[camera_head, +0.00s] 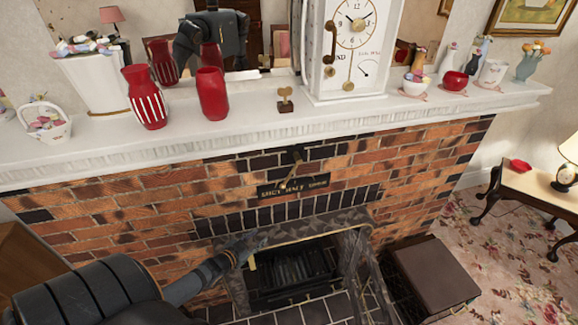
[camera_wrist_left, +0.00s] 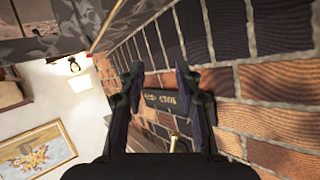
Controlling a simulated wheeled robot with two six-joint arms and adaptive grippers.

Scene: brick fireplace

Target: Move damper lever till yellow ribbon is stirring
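The damper lever (camera_head: 297,155) is a small dark and brass piece on the brick chimney breast, above a dark lettered plate (camera_head: 293,186). A small yellow strip (camera_head: 252,262), perhaps the ribbon, hangs at the upper left of the firebox opening (camera_head: 290,270); I cannot tell if it stirs. My left gripper (camera_head: 243,247) is in front of the fireplace, below and left of the plate, apart from the lever. In the left wrist view my left gripper (camera_wrist_left: 158,75) has its fingers spread, empty, with the plate (camera_wrist_left: 160,99) seen between them. My right gripper is not in view.
A dark brown box (camera_head: 435,275) stands right of the hearth. A side table (camera_head: 535,185) is at far right.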

